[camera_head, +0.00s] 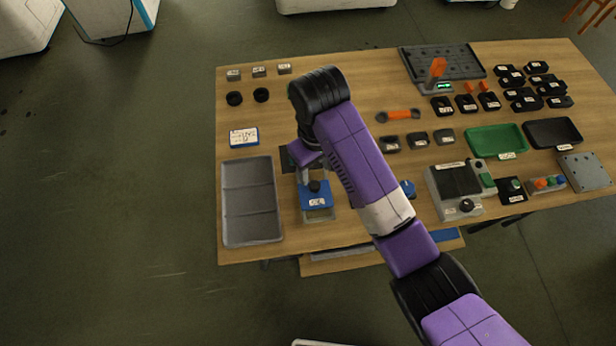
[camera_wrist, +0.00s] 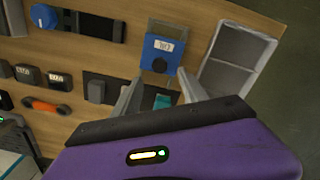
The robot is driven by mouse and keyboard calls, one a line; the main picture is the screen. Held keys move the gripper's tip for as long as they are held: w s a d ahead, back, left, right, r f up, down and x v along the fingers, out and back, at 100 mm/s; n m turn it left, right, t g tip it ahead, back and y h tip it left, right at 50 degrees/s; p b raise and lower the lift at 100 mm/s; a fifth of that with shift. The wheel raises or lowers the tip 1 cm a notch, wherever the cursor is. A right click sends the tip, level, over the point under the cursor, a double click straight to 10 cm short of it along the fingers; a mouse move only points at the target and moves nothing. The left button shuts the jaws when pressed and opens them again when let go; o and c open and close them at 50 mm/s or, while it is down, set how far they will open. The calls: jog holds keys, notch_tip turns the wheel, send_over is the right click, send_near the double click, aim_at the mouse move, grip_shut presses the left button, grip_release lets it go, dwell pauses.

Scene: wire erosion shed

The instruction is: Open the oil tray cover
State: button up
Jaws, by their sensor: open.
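A blue cover with a black knob and a white label (camera_head: 316,200) lies on the table beside the grey tray; the label is too small to read, so I cannot confirm it is the oil tray cover. It also shows in the wrist view (camera_wrist: 158,62), apart from my fingers, with a pale open frame along its far side. My gripper (camera_wrist: 160,90) is open and points down over the table just beyond the blue cover. A small teal piece (camera_wrist: 162,101) shows between the fingers in the wrist view. In the head view my arm hides part of this area.
A grey compartment tray (camera_head: 250,200) stands left of the blue cover. A small labelled blue box (camera_head: 244,137) lies behind it. A grey device with a black top (camera_head: 455,182), a green tray (camera_head: 495,140) and several black blocks fill the right side.

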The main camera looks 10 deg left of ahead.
aim_at(314, 185)
notch_tip(314, 185, down, 8)
jog(key=shift+r+p, duration=0.15)
jog(key=shift+p, duration=0.2)
grip_shut()
jog(key=shift+w, duration=0.1)
dwell(1.4)
